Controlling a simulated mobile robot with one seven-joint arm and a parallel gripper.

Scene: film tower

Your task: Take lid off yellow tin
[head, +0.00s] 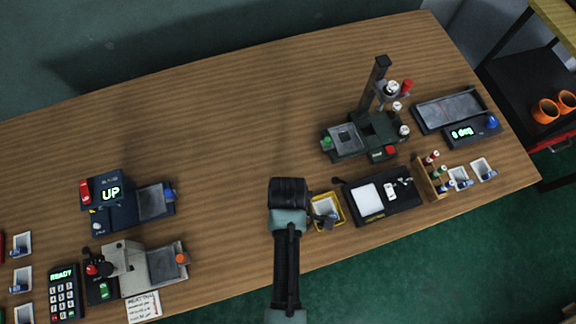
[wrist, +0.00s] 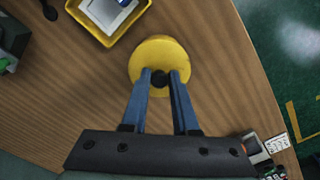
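A round yellow lid (wrist: 160,55) with a black knob (wrist: 159,79) shows from above in the wrist view. My gripper (wrist: 161,77) has its two blue fingers on either side of the knob, and the knob fills the gap between the tips. The gripper looks shut on it. The tin's body is hidden below the lid, and I cannot tell whether the lid still rests on it. In the head view my arm covers the gripper and the tin.
A yellow tray (wrist: 103,39) with a white inset stands close to the lid; it also shows in the head view (head: 341,222). A black device with a white panel (head: 366,200) stands right of it. The table's front edge is near.

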